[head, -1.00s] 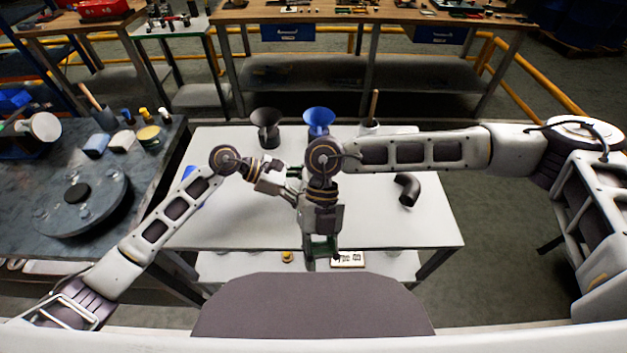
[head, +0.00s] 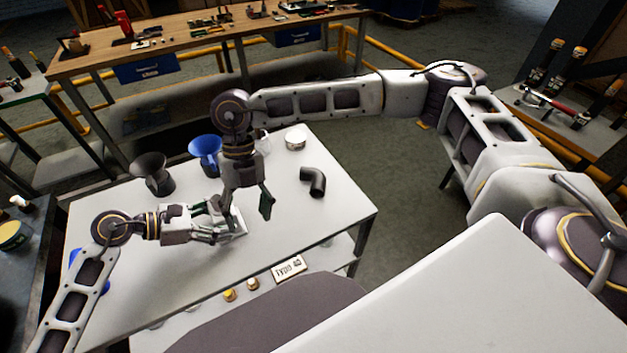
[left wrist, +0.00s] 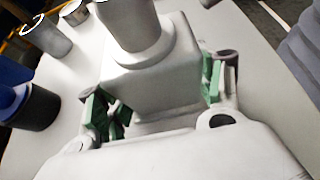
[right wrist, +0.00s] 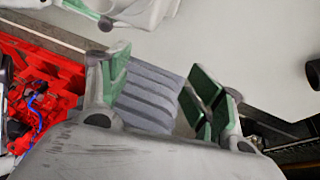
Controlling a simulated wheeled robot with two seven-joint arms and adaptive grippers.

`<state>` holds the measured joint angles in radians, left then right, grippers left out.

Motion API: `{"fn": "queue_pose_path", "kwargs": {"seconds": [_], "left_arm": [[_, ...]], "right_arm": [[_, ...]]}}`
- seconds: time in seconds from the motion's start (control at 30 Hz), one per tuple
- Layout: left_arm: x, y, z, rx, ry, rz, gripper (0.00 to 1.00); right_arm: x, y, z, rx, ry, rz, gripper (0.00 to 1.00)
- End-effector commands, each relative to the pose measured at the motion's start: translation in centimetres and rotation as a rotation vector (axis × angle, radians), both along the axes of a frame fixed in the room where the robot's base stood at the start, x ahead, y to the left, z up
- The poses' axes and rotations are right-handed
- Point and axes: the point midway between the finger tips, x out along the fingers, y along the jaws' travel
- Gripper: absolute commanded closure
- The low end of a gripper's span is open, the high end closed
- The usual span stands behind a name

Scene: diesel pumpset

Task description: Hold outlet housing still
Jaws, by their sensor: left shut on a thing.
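The outlet housing is a pale grey block with a round neck (left wrist: 160,65) in the left wrist view. My left gripper (left wrist: 158,105) is shut on its block, with green pads on both sides. In the head view, my left gripper (head: 215,225) comes in from the left above the white table, and a pale part of the housing (head: 237,222) shows at its fingertips. My right gripper (head: 250,202) points down just right of it. In the right wrist view, my right gripper (right wrist: 160,90) is open, its green pads apart. No held part shows between them; a grey ribbed surface lies beyond.
A black funnel (head: 152,172) and a blue funnel (head: 204,150) stand at the table's back. A white cup (head: 295,138) and a black elbow pipe (head: 314,183) are to the right. A label plate (head: 288,268) and yellow pieces (head: 229,295) lie on the lower shelf.

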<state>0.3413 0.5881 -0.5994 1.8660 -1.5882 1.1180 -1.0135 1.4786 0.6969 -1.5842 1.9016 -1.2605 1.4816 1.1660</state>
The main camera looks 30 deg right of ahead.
Motion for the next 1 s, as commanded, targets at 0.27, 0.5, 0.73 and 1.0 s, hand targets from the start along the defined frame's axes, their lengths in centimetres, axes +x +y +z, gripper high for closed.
{"fn": "queue_pose_path", "kwargs": {"seconds": [0.27,0.5,0.73,1.0], "left_arm": [[-0.4,0.1,-0.9,0.013,0.012,-0.007,0.76],[-0.4,0.1,-0.9,0.014,0.012,-0.007,0.76],[-0.4,0.1,-1.0,0.014,0.012,-0.007,0.76],[-0.4,0.1,-1.0,0.014,0.013,-0.007,0.76]], "right_arm": [[6.1,-6.9,1.8,-0.220,-0.097,-0.187,0.37],[8.2,-12.0,2.7,-0.450,-0.136,-0.353,0.37],[8.0,-15.3,3.5,-0.639,-0.151,-0.491,0.37],[7.7,-15.8,3.8,-0.689,-0.147,-0.565,0.37]]}}
